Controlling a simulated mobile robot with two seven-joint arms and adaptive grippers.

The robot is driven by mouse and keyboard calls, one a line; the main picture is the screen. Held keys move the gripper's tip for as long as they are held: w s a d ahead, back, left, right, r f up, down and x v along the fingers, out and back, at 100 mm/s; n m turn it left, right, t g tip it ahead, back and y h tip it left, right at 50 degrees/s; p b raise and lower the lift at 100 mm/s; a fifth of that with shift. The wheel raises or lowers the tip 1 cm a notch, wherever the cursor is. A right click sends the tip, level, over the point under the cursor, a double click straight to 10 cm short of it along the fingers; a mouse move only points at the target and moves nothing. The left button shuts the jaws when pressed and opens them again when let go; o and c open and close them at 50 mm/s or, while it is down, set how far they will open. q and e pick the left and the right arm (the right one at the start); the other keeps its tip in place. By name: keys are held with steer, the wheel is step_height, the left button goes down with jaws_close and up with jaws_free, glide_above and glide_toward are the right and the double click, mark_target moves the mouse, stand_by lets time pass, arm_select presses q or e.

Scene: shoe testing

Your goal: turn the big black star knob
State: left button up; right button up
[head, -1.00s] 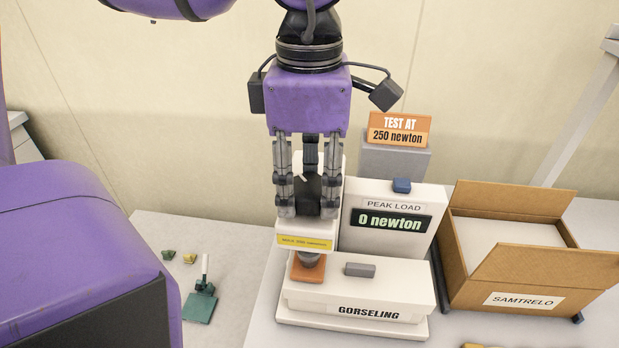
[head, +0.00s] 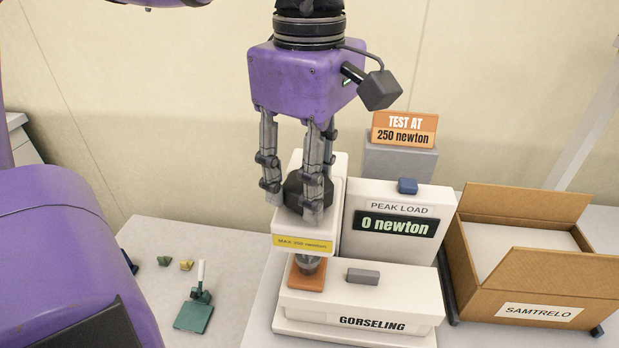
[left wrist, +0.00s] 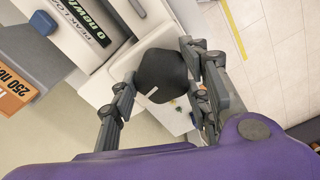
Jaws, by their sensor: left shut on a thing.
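The big black star knob (head: 293,190) sits on top of the white press head of the test machine (head: 283,226). In the left wrist view the knob (left wrist: 162,74) shows dark, with a short white mark on it. My left gripper (head: 294,207) comes down from above and is shut on the knob, its fingers on either side; they partly hide it in the head view. In the left wrist view my left gripper (left wrist: 160,80) also has its fingers around the knob. My right gripper is not in view.
The display (head: 397,225) reads "PEAK LOAD 0 newton", and a sign (head: 404,130) reads "TEST AT 250 newton". A cardboard box (head: 540,255) stands at the right. A small green stand (head: 194,312) and small blocks (head: 164,261) lie at the left.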

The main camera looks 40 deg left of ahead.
arm_select(q)
steer(key=shift+w+r, duration=0.1)
stand_by(0.3)
steer(key=o, duration=1.1)
step_height(320, 180, up, 12)
stand_by(1.1)
